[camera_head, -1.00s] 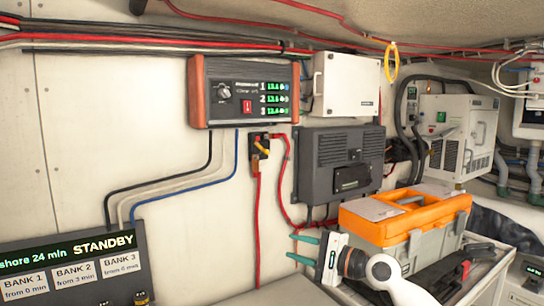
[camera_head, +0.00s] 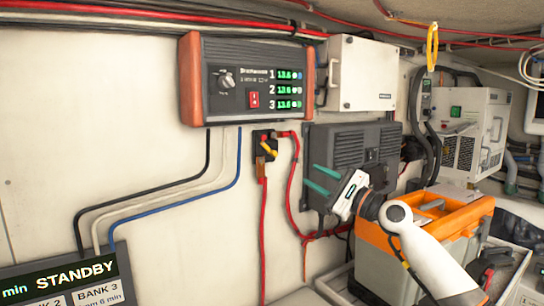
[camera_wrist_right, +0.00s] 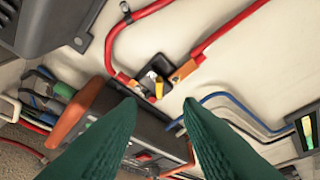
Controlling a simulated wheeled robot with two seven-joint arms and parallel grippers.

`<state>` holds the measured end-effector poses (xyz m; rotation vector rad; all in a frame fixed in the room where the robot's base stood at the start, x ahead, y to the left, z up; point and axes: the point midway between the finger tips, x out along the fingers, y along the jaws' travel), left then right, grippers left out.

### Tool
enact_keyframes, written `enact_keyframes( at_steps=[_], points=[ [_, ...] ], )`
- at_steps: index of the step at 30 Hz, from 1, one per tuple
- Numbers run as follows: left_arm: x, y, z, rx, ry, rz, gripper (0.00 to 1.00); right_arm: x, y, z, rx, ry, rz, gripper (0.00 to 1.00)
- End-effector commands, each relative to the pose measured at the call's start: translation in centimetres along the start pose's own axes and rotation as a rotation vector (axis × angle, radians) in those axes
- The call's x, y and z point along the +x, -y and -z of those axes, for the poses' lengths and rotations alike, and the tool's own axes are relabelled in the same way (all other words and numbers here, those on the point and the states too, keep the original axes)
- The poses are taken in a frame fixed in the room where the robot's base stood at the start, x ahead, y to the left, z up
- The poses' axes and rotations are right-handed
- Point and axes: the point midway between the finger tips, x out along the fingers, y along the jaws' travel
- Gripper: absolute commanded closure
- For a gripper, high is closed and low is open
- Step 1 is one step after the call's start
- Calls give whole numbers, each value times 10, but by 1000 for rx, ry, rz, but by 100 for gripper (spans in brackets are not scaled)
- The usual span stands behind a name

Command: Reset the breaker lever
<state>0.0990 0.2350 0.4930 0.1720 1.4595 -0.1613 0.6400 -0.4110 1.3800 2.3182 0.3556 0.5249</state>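The breaker (camera_head: 265,145) is a small black block on the white wall, with red cables at its terminals. Its yellow lever (camera_head: 269,150) slants down to the right in the head view. In the right wrist view the breaker (camera_wrist_right: 154,72) and the lever (camera_wrist_right: 158,88) sit ahead, between the fingertips in the picture. My right gripper (camera_head: 310,176) has green fingers, spread apart and empty. It is right of and slightly below the breaker, not touching it. The fingers also show in the right wrist view (camera_wrist_right: 160,102). My left gripper is not in view.
A charger panel (camera_head: 255,85) hangs above the breaker, with a grey vented box (camera_head: 350,145) to its right. A STANDBY display (camera_head: 70,275) is at lower left. The wall left of the breaker is mostly bare.

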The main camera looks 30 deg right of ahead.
Motion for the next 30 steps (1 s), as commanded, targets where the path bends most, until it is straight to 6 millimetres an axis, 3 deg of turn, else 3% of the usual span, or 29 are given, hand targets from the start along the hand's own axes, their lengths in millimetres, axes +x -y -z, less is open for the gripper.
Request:
enact_keyframes(
  at_steps=[5, 12, 18, 24, 30],
  points=[
    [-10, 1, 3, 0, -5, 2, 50, 16, -3, 2, 3, -1, -2, 67],
    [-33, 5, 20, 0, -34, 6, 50, 64, -4, 4, 4, -3, -1, 67],
    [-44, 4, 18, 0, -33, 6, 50, 99, -2, 2, 3, -1, -1, 67],
    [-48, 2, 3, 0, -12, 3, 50, 117, 0, 1, 0, -1, 0, 67],
    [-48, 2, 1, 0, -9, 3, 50, 120, 1, 0, -1, 0, 1, 67]
  ],
)
